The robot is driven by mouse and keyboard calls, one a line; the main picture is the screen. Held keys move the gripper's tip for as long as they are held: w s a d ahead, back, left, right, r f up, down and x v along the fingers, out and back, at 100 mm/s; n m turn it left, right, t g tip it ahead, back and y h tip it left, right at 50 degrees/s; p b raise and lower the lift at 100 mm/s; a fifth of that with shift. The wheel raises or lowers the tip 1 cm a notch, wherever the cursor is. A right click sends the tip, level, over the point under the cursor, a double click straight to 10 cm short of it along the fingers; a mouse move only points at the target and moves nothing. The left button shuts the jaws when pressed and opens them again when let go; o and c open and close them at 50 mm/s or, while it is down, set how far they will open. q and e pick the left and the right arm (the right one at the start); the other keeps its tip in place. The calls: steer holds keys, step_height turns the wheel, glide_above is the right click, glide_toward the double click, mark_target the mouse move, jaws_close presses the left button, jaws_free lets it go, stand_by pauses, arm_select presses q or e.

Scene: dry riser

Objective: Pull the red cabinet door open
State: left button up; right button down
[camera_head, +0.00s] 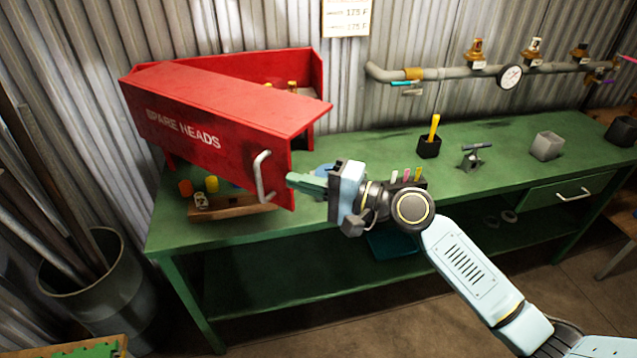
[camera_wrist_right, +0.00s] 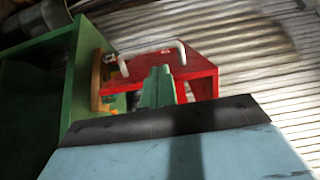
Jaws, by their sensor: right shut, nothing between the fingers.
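The red cabinet door (camera_head: 185,125), lettered "SPARE HEADS", stands swung out at an angle from the red cabinet (camera_head: 318,72) behind it. Its pale bar handle (camera_head: 262,176) is near the door's free right end. My right gripper (camera_head: 293,179) is shut and empty, its green fingers pointing left at the door's free edge, just right of the handle. Whether they touch the door is unclear. In the right wrist view the fingers (camera_wrist_right: 158,74) overlap the red door (camera_wrist_right: 150,66), with parts of the handle (camera_wrist_right: 182,54) beyond them. My left gripper is out of view.
The cabinet stands on the green workbench (camera_head: 370,150). A wooden tray (camera_head: 230,208) with small coloured items sits below the door. A black cup (camera_head: 429,147), small vise and grey box (camera_head: 547,145) stand to the right. A bin with pipes (camera_head: 100,285) is front left.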

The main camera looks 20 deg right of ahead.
mark_target(280, 178)
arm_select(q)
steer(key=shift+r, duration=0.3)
arm_select(e)
steer(key=shift+x, duration=2.25)
arm_select(q)
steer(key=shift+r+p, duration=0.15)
steer(key=shift+p, duration=0.2)
arm_select(e)
steer(key=shift+s+a, duration=0.1)
steer(key=shift+a, duration=0.05)
